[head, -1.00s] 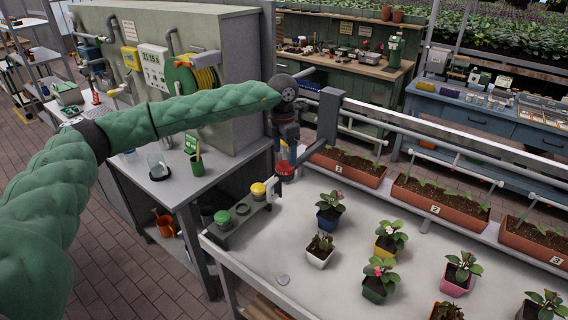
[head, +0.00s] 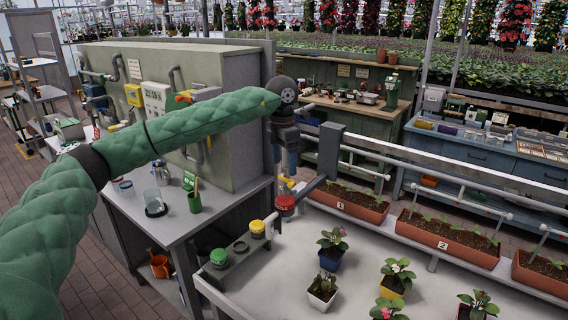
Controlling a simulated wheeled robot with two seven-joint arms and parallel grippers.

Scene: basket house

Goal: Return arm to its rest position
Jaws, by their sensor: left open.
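My left arm, in a green padded sleeve, comes in from the left of the head view. It ends in a dark wrist with my left gripper (head: 284,184) hanging down from it. The gripper is open, with nothing seen between its fingers. Below it in the picture is a red button (head: 285,203); I cannot tell the exact gap between them. A yellow button (head: 257,228) and a green button (head: 219,257) are in line with it toward the lower left. My right gripper is not in view.
A white bench (head: 385,240) with several potted plants lies right of the gripper. Long planters (head: 347,205) and a rail run behind it. A grey cabinet (head: 225,75) stands behind the arm. A side table (head: 172,220) holds a glass and green cup.

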